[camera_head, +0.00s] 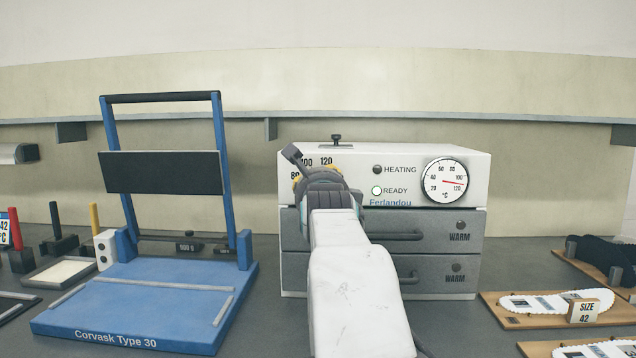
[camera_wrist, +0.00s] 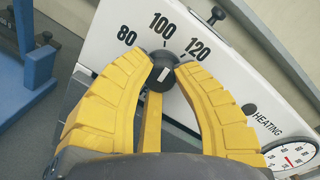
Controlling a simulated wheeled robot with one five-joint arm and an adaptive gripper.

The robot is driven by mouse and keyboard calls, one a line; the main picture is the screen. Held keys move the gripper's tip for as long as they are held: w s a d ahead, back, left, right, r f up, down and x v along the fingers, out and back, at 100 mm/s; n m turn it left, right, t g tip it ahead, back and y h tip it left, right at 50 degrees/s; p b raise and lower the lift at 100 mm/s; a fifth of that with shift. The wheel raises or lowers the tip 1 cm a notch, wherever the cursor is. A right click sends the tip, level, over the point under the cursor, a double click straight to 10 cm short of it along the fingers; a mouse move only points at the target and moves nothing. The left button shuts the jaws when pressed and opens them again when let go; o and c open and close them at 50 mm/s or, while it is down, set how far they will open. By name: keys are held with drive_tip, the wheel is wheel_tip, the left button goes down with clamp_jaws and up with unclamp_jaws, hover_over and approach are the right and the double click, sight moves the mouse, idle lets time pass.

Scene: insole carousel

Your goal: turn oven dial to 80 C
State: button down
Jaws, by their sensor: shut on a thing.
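The oven dial (camera_wrist: 161,77) is a dark round knob on the oven's white front panel, below the printed marks 80, 100 and 120. A short pale mark shows on it, slanting up and right in the wrist view, roughly between 100 and 120. My gripper (camera_wrist: 164,69) is shut on the dial, one yellow finger on each side. In the head view my gripper (camera_head: 318,176) and arm cover the dial. The oven (camera_head: 410,160) has a round gauge (camera_head: 445,181) whose red needle lies between 100 and 120. The READY lamp (camera_head: 377,190) is lit; the HEATING lamp (camera_head: 377,169) is dark.
Two grey drawers (camera_head: 440,222) with bar handles lie below the panel. A blue press (camera_head: 150,300) with an upright frame stands close on the left. Wooden boards with insoles (camera_head: 545,303) lie at the right. A wall shelf (camera_head: 400,117) runs behind.

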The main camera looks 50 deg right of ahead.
drive_tip(key=shift+r+n+g, duration=0.15)
drive_tip(key=shift+n+g, duration=0.15)
drive_tip(key=shift+n, duration=1.6)
drive_tip(key=c, duration=0.9)
unclamp_jaws()
drive_tip(key=shift+s, duration=0.1)
drive_tip(key=v, duration=1.1)
drive_tip(key=shift+s+a, duration=0.25)
drive_tip(key=shift+s, duration=0.1)
